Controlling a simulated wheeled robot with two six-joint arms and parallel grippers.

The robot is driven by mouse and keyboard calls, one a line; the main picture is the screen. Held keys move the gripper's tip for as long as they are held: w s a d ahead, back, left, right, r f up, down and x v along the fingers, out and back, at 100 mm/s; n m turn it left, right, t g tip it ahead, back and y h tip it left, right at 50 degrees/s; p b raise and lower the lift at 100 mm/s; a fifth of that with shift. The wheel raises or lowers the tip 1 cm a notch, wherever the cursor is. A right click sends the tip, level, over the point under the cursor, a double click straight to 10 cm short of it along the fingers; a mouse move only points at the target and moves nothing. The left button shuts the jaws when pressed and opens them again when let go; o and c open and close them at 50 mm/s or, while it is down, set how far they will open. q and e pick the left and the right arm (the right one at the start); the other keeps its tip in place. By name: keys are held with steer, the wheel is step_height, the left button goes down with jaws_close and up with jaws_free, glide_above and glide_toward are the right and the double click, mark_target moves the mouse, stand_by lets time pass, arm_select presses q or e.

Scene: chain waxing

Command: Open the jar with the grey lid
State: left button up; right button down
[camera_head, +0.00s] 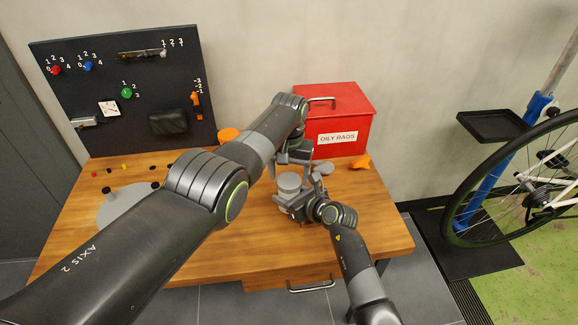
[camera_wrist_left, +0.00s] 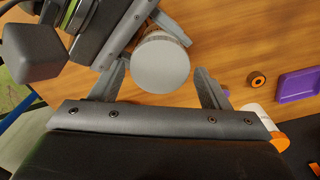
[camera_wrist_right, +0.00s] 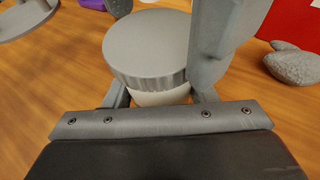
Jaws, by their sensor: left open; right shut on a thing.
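The jar's round grey lid (camera_head: 289,182) shows near the middle of the table. The lid (camera_wrist_right: 150,42) is on the jar, with the pale jar body (camera_wrist_right: 160,97) just below it. My right gripper (camera_head: 297,203) is shut on the jar body from the front. My left gripper (camera_head: 297,158) is above and behind the lid, pointing down. In the left wrist view its open fingers stand on either side of the lid (camera_wrist_left: 161,63), with gaps between. In the head view my left arm partly hides this gripper.
A red box marked OILY RAGS (camera_head: 338,122) stands behind the jar. An orange object (camera_head: 361,162) and a grey lumpy object (camera_wrist_right: 293,65) lie nearby. A purple tray (camera_wrist_left: 298,84) is also on the table. A dark pegboard (camera_head: 125,65) stands at the back left.

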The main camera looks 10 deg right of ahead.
mark_target(289, 180)
arm_select(q)
steer(key=shift+f, duration=0.3)
steer(key=shift+c, duration=0.2)
steer(key=c, duration=0.8)
steer(key=n, duration=0.3)
steer(key=shift+r, duration=0.25)
steer(key=shift+r, duration=0.8)
steer(key=shift+r, duration=2.05)
